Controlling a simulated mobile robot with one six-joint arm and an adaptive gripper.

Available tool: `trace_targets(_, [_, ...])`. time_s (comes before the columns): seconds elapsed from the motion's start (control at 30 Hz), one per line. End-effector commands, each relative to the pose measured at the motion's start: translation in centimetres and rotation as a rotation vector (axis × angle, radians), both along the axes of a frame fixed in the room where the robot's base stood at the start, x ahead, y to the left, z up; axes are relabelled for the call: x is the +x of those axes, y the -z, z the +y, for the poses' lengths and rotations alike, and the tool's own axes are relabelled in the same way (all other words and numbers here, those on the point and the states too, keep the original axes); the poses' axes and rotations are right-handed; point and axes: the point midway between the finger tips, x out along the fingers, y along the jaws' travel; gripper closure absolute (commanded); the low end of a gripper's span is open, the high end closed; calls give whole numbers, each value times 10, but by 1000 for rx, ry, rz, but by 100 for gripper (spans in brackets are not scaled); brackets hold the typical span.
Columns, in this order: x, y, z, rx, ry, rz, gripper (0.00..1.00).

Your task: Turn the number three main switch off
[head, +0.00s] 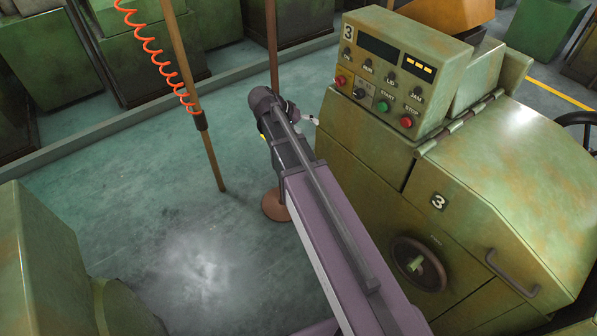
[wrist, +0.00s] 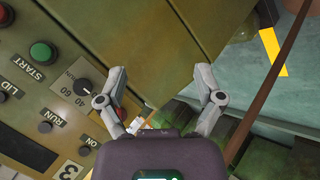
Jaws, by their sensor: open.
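The green machine with a "3" plate (head: 438,201) stands at the right in the head view. Its control panel (head: 408,62) also carries a "3". A red knob (head: 342,80) sits at the panel's lower left, left of a dark dial (head: 359,93), and looks like the main switch. In the wrist view a bit of red (wrist: 121,114) shows behind my left finger, beside the dial (wrist: 82,87); its handle position is hidden. My gripper (wrist: 162,78) is open and empty, its fingers spread over the panel's edge. In the head view my gripper (head: 304,118) is just left of the panel.
A green START button (head: 382,106) and red STOP button (head: 406,122) sit close by on the panel. A brown post (head: 272,45) stands behind my gripper. A wooden pole (head: 195,95) and orange coiled hose (head: 155,55) are further left. Floor (head: 130,200) at left is clear.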

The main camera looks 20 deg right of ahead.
Motion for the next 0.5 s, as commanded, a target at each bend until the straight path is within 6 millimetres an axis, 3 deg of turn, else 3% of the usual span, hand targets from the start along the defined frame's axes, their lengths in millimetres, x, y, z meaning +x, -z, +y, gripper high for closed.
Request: trace_targets(0.5, [-58, 43, 24, 273, -111, 105, 14])
